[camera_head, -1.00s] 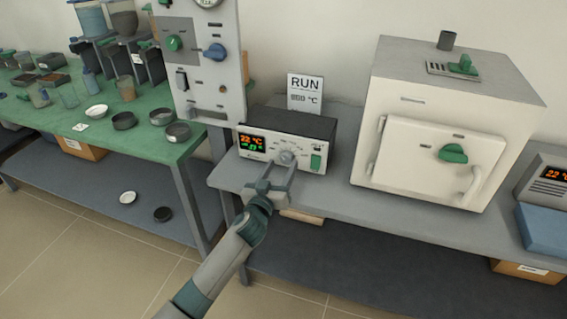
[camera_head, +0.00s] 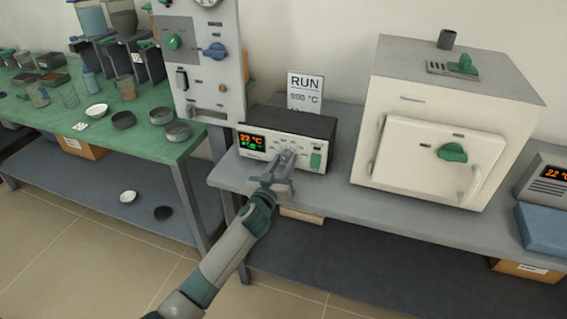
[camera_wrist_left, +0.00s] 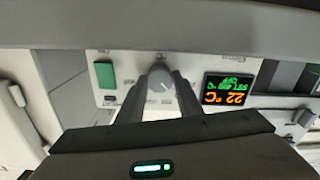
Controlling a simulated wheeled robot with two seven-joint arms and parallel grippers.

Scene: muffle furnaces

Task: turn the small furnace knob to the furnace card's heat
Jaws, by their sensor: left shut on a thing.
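The small furnace controller (camera_head: 300,132) is a dark-topped box with a pale front on the grey bench. Its display (camera_head: 252,141) shows 22 °C in orange and a green set line too small to read. My left gripper (camera_head: 287,155) reaches its front from below, and its fingers are shut on the grey knob (camera_wrist_left: 161,82), one on each side. The display (camera_wrist_left: 226,90) appears upside down in the left wrist view. The furnace card (camera_head: 304,92) stands behind the box and reads RUN with a blurred °C value. My right gripper is not in view.
A large white furnace (camera_head: 437,110) with a green door knob stands right of the box. A tall panel (camera_head: 209,100) with knobs stands at left. A green table (camera_head: 150,150) holds several dishes. A green switch (camera_head: 316,160) is beside the knob.

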